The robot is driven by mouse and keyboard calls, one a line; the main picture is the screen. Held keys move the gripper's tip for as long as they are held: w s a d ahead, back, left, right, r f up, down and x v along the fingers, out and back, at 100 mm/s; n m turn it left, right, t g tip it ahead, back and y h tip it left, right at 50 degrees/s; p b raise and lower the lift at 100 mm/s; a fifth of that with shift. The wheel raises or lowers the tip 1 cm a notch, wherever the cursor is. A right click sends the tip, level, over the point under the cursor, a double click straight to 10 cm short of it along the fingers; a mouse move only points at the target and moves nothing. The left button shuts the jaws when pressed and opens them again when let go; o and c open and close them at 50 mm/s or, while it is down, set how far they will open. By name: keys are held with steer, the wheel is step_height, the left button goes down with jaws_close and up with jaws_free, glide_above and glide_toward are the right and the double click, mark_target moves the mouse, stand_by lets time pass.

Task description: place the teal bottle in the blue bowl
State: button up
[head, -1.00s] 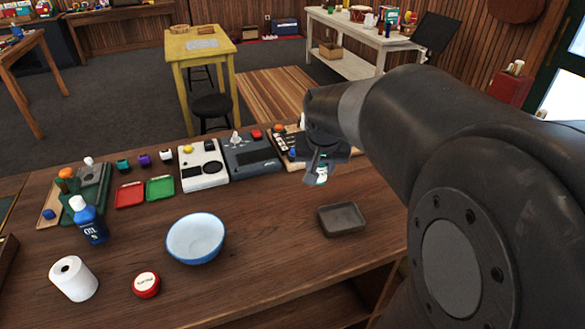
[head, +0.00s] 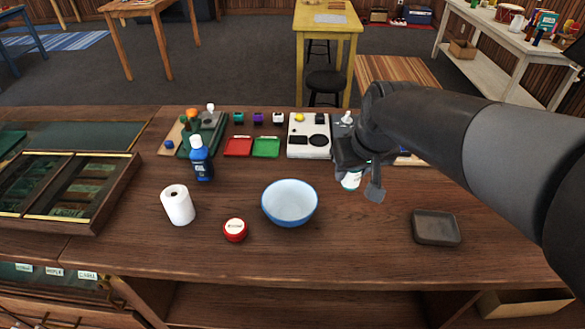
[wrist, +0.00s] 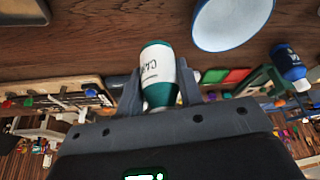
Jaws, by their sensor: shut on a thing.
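The teal bottle (wrist: 158,75), with a white lettered label, is held between the two fingers of my gripper (wrist: 160,88) in the wrist view. In the head view my gripper (head: 360,185) is above the counter, right of the bowl, with the arm hiding most of it. Only a small white and teal part of the bottle (head: 351,180) shows there. The blue bowl (head: 290,204) stands upright and empty on the counter. It also shows at the top of the wrist view (wrist: 232,20). The bottle is apart from the bowl.
Left of the bowl are a red round tin (head: 235,230), a white paper roll (head: 178,205) and a blue bottle (head: 201,160). Red and green trays (head: 266,147) and a white device (head: 309,140) lie behind. A dark square dish (head: 436,228) sits at right.

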steer(key=shift+s+a, duration=0.2)
steer(key=shift+a, duration=0.3)
steer(key=shift+n, duration=0.3)
steer(key=a+f, duration=0.2)
steer(key=a, duration=0.1)
steer(key=w+a+f, duration=0.1)
steer(key=a+f, duration=0.1)
steer(key=a, duration=0.2)
steer(key=a+f, duration=0.3)
steer(key=a, duration=0.1)
steer(key=shift+w+a, duration=0.25)
steer(key=shift+w, duration=0.05)
steer(key=shift+a+f, duration=0.1)
steer(key=shift+f, duration=1.9)
steer(key=shift+f, duration=0.15)
steer(key=o, duration=1)
